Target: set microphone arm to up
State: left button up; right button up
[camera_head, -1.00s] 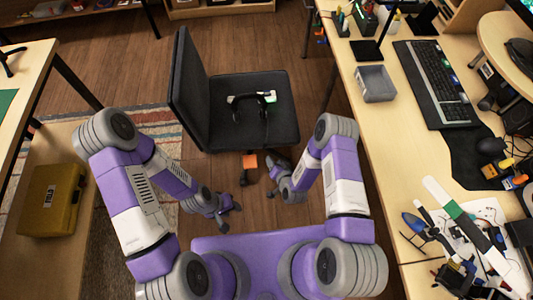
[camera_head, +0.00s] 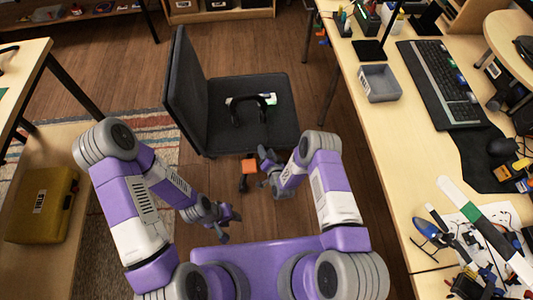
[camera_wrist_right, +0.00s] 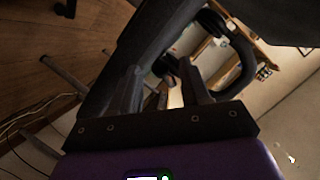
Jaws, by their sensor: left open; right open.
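My right gripper (camera_head: 266,158) is open and empty, just off the front edge of the seat and apart from the headset. In the right wrist view my open right gripper (camera_wrist_right: 163,82) points towards a dark curved band (camera_wrist_right: 243,65), which may be the headset. My left gripper (camera_head: 228,221) is open and empty, low and left, farther from the chair.
The dark chair (camera_head: 273,125) stands ahead of me on the wood floor. The right desk (camera_head: 380,130) carries a grey bin (camera_head: 379,83), a keyboard (camera_head: 440,85) and clutter. A yellow case (camera_head: 43,205) is on the left. An orange item (camera_head: 249,166) is below the seat.

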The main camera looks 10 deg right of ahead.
grip_shut()
dwell(0.4)
